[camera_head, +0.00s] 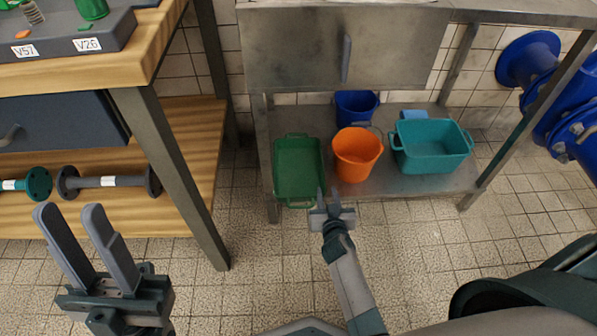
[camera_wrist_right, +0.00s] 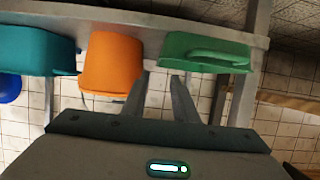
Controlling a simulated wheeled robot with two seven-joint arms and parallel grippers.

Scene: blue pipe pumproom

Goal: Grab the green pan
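The green pan (camera_head: 298,170) is a rectangular tray with end handles, lying on the low metal shelf at its left end. In the right wrist view the green pan (camera_wrist_right: 206,50) shows its near end and handle, beyond my fingertips. My right gripper (camera_head: 327,192) is just in front of the pan's near right corner, with its fingers apart and nothing between them. Its fingers also show in the right wrist view (camera_wrist_right: 161,84), pointing towards the pan and the orange bucket. Whether a finger touches the pan cannot be told. My left gripper (camera_head: 72,215) is open and empty at the lower left.
An orange bucket (camera_head: 357,154) stands close right of the pan, with a teal tub (camera_head: 432,148) further right and a blue bucket (camera_head: 356,105) behind. A metal cabinet (camera_head: 335,48) hangs above the shelf. A wooden workbench (camera_head: 190,165) stands left. The tiled floor in front is clear.

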